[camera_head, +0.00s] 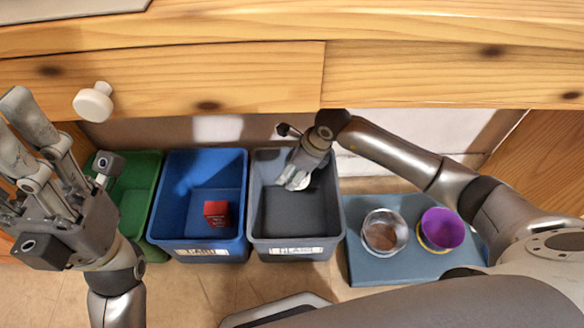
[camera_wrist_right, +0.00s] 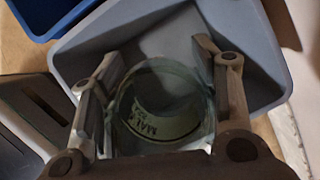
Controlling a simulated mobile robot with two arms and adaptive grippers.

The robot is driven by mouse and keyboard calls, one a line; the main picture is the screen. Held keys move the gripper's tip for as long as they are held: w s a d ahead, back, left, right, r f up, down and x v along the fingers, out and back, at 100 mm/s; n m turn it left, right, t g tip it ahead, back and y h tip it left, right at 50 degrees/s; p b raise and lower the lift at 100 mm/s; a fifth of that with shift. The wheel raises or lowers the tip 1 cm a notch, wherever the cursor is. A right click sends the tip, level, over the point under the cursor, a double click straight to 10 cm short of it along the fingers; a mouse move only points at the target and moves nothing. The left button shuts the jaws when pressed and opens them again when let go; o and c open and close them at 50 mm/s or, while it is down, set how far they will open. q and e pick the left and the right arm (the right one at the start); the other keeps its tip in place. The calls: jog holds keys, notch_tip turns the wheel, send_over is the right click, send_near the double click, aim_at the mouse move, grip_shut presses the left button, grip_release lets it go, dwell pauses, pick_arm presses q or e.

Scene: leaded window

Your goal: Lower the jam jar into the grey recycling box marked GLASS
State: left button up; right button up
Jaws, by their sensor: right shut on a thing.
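The clear glass jam jar (camera_wrist_right: 163,108) with a pale lettered label is between the fingers of my right gripper (camera_wrist_right: 165,95) in the right wrist view. In the head view my right gripper (camera_head: 297,180) points down over the back part of the grey box (camera_head: 333,217), and only a pale bit of the jar shows there. The grey box has a white label (camera_head: 298,251) on its front, too small to read surely. Its walls also show behind the jar in the wrist view (camera_wrist_right: 245,45). How deep the jar sits is unclear. My left gripper (camera_head: 14,128) is open and empty at the left.
A blue box (camera_head: 172,200) holding a red carton (camera_head: 216,213) stands left of the grey one, with a green box (camera_head: 148,195) beyond. A blue-grey mat (camera_head: 360,265) at right carries a glass bowl (camera_head: 384,232) and a purple bowl (camera_head: 442,228). A wooden drawer front (camera_head: 200,85) overhangs behind.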

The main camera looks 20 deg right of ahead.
dwell(0.4)
jog(key=shift+w+a, duration=0.2)
jog(key=shift+a, duration=0.05)
jog(key=shift+f, duration=0.15)
